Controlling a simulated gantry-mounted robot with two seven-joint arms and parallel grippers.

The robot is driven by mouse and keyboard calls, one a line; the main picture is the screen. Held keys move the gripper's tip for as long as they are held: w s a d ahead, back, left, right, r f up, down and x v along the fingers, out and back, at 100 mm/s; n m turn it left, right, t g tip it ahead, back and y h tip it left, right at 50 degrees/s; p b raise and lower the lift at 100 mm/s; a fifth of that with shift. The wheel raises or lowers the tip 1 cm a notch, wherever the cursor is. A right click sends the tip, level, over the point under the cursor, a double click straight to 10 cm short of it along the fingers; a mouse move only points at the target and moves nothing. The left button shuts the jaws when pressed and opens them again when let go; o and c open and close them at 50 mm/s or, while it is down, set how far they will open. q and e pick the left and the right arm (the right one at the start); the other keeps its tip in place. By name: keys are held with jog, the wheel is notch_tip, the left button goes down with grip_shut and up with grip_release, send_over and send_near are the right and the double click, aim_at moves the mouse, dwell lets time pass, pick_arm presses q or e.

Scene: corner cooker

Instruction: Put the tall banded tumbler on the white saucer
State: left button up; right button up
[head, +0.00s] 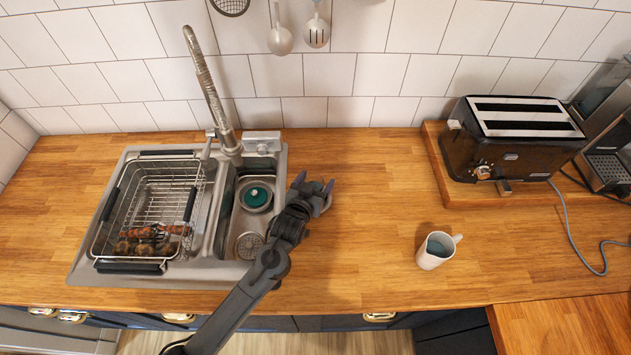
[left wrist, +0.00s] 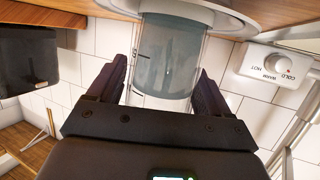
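My left gripper (head: 316,184) is over the counter just right of the sink, its fingertips parted. In the left wrist view, which looks upside down, a clear cylinder with a wide grey-blue band, apparently the tumbler (left wrist: 168,62), shows between the fingers of that gripper (left wrist: 164,75). I cannot tell whether both fingers touch it. A pale curved rim (left wrist: 240,14) lies at the cylinder's top end in that picture; it may be the white saucer. I cannot make out tumbler or saucer clearly in the head view. My right gripper is not in view.
The sink (head: 85,275) with a wire dish rack (head: 105,210) and tap (head: 205,80) is at left. A white mug (head: 434,252) stands right of centre. A black toaster (head: 515,140) sits on a board at right. The counter between gripper and mug is clear.

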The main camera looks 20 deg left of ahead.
pick_arm(q)
jog(key=shift+o, duration=0.7)
jog(key=shift+r, duration=0.2)
jog(key=v, duration=1.2)
jog(key=s+f+g, duration=0.1)
jog(key=s+g, duration=0.1)
jog(key=s, duration=0.2)
jog(key=s+a+f+g, duration=0.1)
jog(key=s+f+g, duration=0.1)
jog(key=s, duration=0.2)
jog(key=s+f+m+g+h+p, duration=0.1)
jog(key=s+f+g, duration=0.1)
jog(key=s, duration=0.2)
jog(key=shift+s+a, duration=0.15)
jog(key=shift+a, duration=0.15)
jog(key=s+a+g, duration=0.1)
jog(key=s, duration=0.2)
jog(key=s+a+g, duration=0.1)
jog(key=s+g, duration=0.1)
jog(key=s, duration=0.2)
jog(key=s+m+g, duration=0.1)
jog(key=s+g, duration=0.1)
jog(key=s, duration=0.2)
jog(key=shift+s+a+f+y, duration=0.15)
jog(key=shift+s+a+y, duration=0.05)
jog(key=shift+a+y, duration=0.2)
